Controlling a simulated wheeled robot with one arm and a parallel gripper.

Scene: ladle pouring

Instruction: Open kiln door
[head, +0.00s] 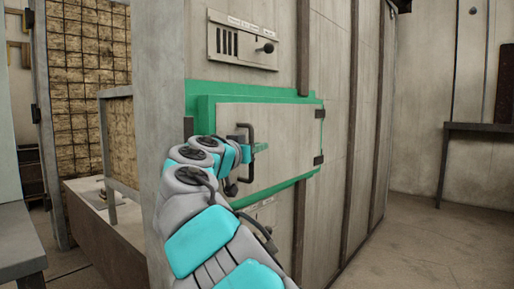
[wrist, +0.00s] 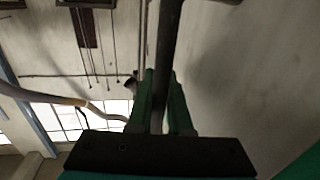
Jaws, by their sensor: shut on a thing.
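The kiln door (head: 285,135) is a pale panel in a green frame (head: 207,108) on the kiln's side wall. It looks closed in the head view, with dark hinges at its right edge. A dark bar handle (head: 249,165) stands upright near the door's left side. My gripper (head: 260,148) is at this handle, with my arm reaching up from the bottom. In the wrist view, the green fingers (wrist: 162,100) are shut around the dark handle bar (wrist: 170,35). The lower left of the door is hidden behind my arm.
A control panel (head: 242,46) with a dark knob is above the door. A dark table (head: 475,128) stands at the far right wall. Bare floor (head: 440,225) is free to the right of the kiln. An open-sided brick-lined structure (head: 88,60) is at the left.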

